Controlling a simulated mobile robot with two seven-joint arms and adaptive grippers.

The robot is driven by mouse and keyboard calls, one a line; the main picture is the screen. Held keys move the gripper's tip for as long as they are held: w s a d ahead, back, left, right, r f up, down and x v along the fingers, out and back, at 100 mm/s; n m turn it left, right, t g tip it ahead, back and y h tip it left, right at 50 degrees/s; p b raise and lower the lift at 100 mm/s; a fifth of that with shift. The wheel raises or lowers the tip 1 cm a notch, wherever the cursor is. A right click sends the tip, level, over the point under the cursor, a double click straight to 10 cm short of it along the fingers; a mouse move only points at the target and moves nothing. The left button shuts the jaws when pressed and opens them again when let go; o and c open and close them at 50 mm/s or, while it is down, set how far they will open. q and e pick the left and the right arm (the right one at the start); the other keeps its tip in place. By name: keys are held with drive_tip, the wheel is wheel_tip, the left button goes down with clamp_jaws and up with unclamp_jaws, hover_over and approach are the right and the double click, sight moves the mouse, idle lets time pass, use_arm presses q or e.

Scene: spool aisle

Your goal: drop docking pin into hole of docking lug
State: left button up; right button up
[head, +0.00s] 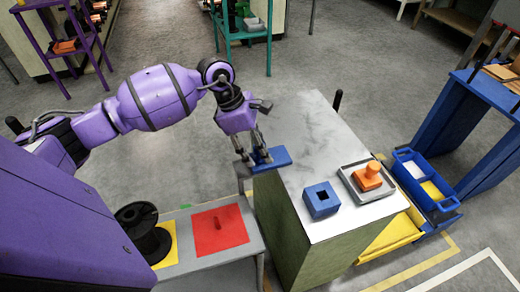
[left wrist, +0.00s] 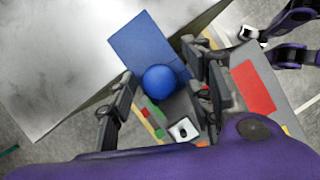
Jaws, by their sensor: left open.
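A blue block with a dark square hole (head: 321,200), which looks like the docking lug, stands on the pale metal cabinet top. A blue plate (head: 273,159) lies at the cabinet top's left edge, under my left gripper (head: 253,157). The left wrist view shows the plate (left wrist: 140,42) with a round blue knob (left wrist: 160,80) between the open fingers (left wrist: 163,92); contact cannot be told. An orange piece with a round knob (head: 369,173) sits in a shallow grey tray. I cannot tell for sure which knobbed piece is the docking pin.
A low grey bench at the left holds a red sheet (head: 220,230) with a red peg and a black spool (head: 143,232). Blue bins (head: 426,184) and a yellow bin (head: 393,236) stand right of the cabinet. The cabinet top (head: 300,130) is clear towards the back.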

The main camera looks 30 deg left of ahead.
use_arm(q)
drive_tip(key=v, duration=1)
drive_tip(key=shift+a+r, duration=0.15)
drive_tip(key=shift+r, duration=0.2)
drive_tip(key=shift+s, duration=0.15)
